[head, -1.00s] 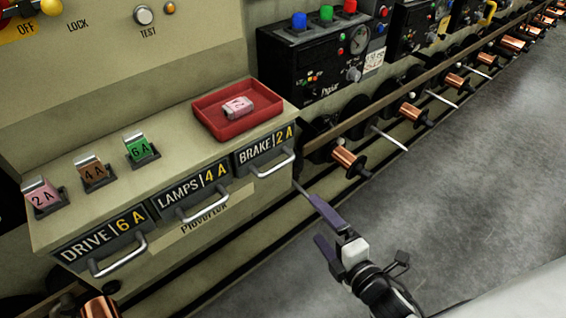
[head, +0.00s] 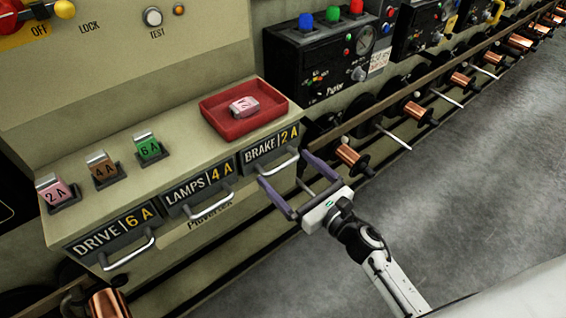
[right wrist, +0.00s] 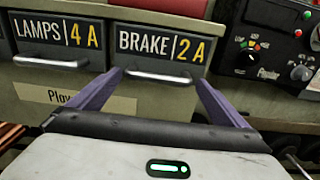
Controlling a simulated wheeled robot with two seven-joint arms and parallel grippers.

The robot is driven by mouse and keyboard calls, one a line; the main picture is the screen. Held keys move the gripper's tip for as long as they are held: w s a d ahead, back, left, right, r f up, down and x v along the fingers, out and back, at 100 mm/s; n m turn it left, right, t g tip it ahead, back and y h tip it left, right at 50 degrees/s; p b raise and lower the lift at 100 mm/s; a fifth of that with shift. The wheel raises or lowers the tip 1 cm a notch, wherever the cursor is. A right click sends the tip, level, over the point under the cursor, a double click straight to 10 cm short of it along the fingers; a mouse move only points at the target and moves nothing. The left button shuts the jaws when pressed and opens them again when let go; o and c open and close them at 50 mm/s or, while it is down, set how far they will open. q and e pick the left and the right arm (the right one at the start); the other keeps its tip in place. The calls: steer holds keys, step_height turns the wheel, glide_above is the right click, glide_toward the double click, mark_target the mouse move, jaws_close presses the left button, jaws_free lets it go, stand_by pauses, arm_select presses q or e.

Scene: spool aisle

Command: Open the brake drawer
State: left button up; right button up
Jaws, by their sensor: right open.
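The brake drawer (head: 269,148) is the rightmost of three labelled drawers in the beige cabinet and looks shut. Its label reads BRAKE 2 A. Its silver bar handle (head: 279,164) also shows in the right wrist view (right wrist: 158,77). My right gripper (head: 283,167) is open and empty, with its purple fingers pointing at this drawer. In the right wrist view the fingers (right wrist: 158,80) lie to either side of the handle, seemingly just short of it; I cannot tell whether they touch. My left gripper is not in view.
The lamps drawer (head: 200,183) and drive drawer (head: 112,235) are left of it. On top stand a red tray (head: 222,127) with a pink fuse (head: 244,106) and several coloured fuses. Copper spools (head: 352,158) line the right side. The grey floor (head: 460,210) is clear.

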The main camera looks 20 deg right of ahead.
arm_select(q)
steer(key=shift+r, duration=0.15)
arm_select(e)
steer(key=shift+x, duration=1.4)
